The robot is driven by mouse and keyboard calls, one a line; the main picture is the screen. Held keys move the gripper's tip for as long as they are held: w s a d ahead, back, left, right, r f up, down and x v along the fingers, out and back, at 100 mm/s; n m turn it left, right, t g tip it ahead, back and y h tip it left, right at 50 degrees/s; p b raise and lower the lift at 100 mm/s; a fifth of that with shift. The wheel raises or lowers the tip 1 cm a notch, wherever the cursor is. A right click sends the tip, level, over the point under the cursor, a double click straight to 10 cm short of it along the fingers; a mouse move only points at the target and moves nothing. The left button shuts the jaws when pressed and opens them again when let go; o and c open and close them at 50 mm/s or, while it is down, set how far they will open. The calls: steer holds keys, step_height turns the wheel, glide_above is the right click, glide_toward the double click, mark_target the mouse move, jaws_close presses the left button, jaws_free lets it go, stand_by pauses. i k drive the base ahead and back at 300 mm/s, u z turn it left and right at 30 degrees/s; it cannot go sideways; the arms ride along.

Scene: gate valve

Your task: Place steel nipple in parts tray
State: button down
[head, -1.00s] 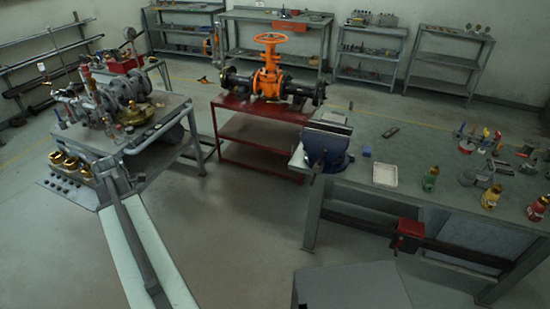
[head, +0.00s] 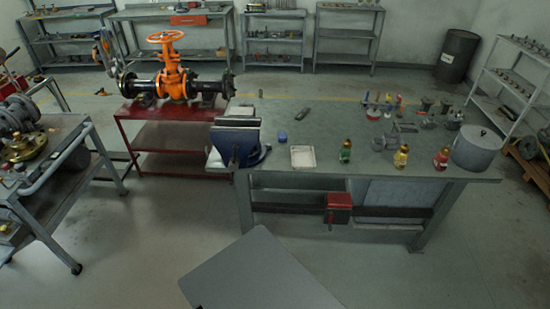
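A small, shallow whitish tray (head: 303,156), which looks like the parts tray, lies near the front edge of the grey workbench (head: 270,112), right of the blue vise. It appears empty. I cannot pick out the steel nipple; several small metal fittings stand on the right part of the bench, too small to tell apart. My gripper is not in view, so I cannot see whether it holds anything.
The blue vise (head: 236,140) stands at the bench's left corner. A red stand (head: 165,160) bears the orange valve (head: 172,80). A grey cart (head: 60,190) is at left; open floor lies between.

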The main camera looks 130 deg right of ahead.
mark_target(301, 159)
steer(key=k, duration=2.85)
steer(key=z, duration=0.25)
